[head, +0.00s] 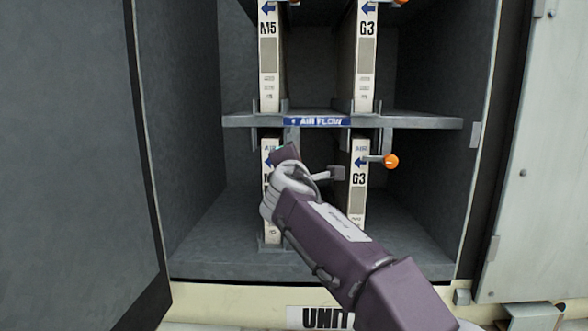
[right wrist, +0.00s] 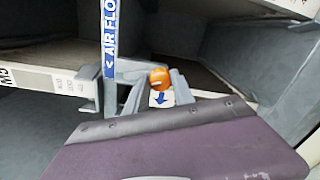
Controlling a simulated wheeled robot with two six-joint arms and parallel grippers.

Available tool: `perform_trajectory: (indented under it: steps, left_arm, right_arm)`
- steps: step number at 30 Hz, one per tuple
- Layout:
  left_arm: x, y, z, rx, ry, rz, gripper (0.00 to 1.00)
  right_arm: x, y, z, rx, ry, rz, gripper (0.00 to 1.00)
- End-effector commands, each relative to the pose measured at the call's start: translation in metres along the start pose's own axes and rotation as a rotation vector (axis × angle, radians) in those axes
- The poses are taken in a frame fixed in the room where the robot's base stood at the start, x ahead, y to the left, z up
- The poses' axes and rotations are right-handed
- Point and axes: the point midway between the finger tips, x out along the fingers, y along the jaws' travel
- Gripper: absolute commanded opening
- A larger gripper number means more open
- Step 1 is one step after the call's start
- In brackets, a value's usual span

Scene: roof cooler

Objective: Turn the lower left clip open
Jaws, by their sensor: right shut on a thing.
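The lower left filter (head: 271,230), a pale panel with a blue arrow, stands in the lower bay, its middle covered by my right gripper (head: 284,154). The lower left clip is hidden behind the gripper in the head view. In the right wrist view its orange knob (right wrist: 159,78) shows between the two grey fingers of my right gripper (right wrist: 158,88), which is shut on it. A blue arrow label shows just below the knob. My left gripper is not in view.
The lower right filter (head: 357,205) has a clip with an orange knob (head: 391,161) pointing right. A shelf with a blue AIR FLOW label (head: 317,122) runs just above my gripper. Two more filters stand above it. An open door (head: 70,150) is at left.

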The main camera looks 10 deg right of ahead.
Motion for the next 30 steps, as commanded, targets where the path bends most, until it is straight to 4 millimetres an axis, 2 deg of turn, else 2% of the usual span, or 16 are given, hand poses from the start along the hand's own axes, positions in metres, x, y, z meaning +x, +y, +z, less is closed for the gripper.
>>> perform_trajectory:
  steps: [12, 29, 30]
  left_arm:
    - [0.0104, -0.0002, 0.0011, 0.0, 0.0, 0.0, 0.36]
    - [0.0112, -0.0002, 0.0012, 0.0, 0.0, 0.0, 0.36]
    - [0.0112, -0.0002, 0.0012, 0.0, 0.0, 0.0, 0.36]
  right_arm:
    - [0.0003, -0.0017, -0.0001, 0.182, 0.007, -0.001, 0.0]
    - [0.0004, -0.0016, -0.0001, 0.211, 0.008, -0.002, 0.0]
    - [0.0004, -0.0016, 0.0, 0.211, 0.008, -0.002, 0.32]
